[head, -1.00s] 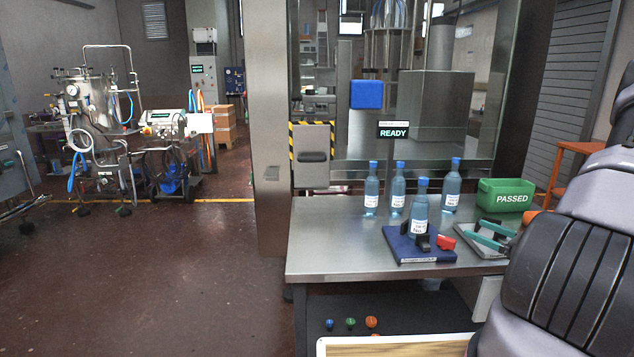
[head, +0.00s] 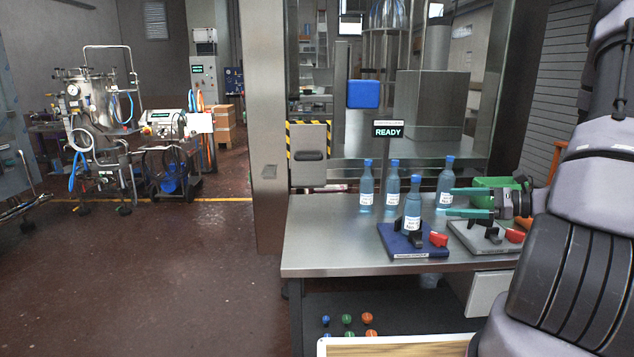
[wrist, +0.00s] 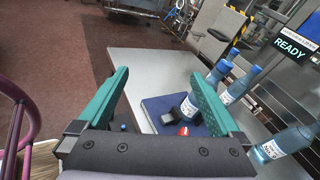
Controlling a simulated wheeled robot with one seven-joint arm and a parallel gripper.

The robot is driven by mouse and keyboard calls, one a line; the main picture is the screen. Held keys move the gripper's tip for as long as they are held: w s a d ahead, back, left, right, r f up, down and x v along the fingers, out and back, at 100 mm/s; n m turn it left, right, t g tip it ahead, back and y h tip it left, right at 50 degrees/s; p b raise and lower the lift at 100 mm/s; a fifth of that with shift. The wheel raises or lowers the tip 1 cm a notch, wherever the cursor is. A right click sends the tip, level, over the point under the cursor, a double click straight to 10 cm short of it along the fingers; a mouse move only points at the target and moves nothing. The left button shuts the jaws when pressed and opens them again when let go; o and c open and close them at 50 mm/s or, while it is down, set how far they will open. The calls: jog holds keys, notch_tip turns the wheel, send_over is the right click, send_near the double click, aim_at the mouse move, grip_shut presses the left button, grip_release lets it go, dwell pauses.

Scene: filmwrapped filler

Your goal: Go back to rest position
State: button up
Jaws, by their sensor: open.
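My gripper (head: 462,202) is in the head view at the right, above the right part of the steel table. Its green fingers are apart and nothing is between them. In the wrist view the open fingers (wrist: 155,100) frame the table and part of the blue fixture. Several blue bottles with blue caps stand upright on the table, one of them (head: 412,208) in the blue fixture (head: 400,240).
A grey fixture (head: 485,240) with a red part sits below my gripper. A green bin (head: 492,184) stands behind it, partly hidden.

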jog(key=s+a+r+n+h, duration=0.5)
jog(key=s+r+n, duration=0.3)
jog(key=r, duration=0.4)
jog(key=s+a+r+n+h, duration=0.6)
jog(key=s+r+n, duration=0.3)
jog(key=s+r, duration=0.1)
jog(key=shift+s+a+r+g+h, duration=0.15)
jog(key=shift+a+r+g+h, duration=0.2)
jog(key=shift+r, duration=0.55)
